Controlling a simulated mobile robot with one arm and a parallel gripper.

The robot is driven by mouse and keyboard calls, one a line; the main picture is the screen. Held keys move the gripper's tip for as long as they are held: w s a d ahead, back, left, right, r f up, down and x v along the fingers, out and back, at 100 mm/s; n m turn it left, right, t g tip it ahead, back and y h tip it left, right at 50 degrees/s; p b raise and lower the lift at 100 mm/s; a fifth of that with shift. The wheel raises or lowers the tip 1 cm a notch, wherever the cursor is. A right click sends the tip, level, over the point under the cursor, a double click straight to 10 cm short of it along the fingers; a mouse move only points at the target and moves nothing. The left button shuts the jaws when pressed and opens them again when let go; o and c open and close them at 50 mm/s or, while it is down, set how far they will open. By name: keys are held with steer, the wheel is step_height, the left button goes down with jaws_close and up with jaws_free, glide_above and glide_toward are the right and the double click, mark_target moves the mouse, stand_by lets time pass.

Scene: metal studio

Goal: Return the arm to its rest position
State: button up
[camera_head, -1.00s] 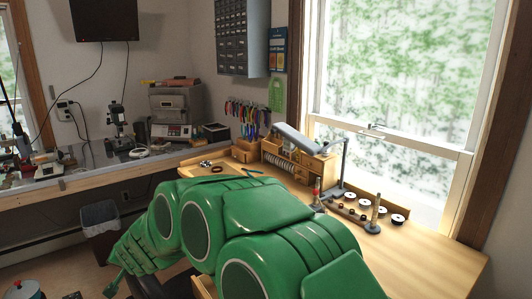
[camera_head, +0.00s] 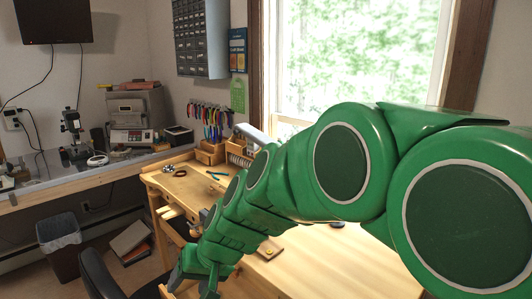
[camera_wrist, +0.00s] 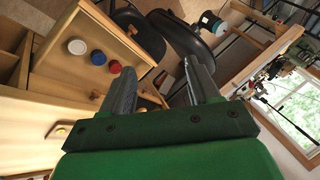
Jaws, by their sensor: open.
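My green arm (camera_head: 345,165) reaches across the head view from the right edge down to the lower left, over the wooden workbench. My gripper (camera_head: 198,282) is at its far end, low beside the bench front; its fingers are hard to make out there. In the wrist view my gripper (camera_wrist: 157,75) shows two dark, ridged fingers spread apart, with nothing between them. My arm hides much of the bench top and its small tools.
An open wooden drawer (camera_wrist: 135,50) holds white (camera_wrist: 77,46), blue (camera_wrist: 98,58) and red (camera_wrist: 115,67) round pieces, left of my fingers. A dark chair (camera_head: 98,275) and a waste bin (camera_head: 60,240) stand lower left. The bench's right part (camera_head: 330,270) looks mostly clear.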

steer(key=s+d+m+g+h, duration=0.1)
steer(key=s+d+h, duration=0.1)
steer(key=s+d, duration=0.5)
steer(key=s+d+f+m+g+h, duration=0.1)
steer(key=s+d+h, duration=0.1)
steer(key=s+d, duration=0.5)
steer(key=s+d+f+m+g+h, duration=0.1)
steer(key=s+d, duration=0.6)
steer(key=d, duration=0.9)
steer(key=shift+s+d+m+h, duration=0.3)
steer(key=shift+s+m+h, duration=0.1)
steer(key=shift+h, duration=0.3)
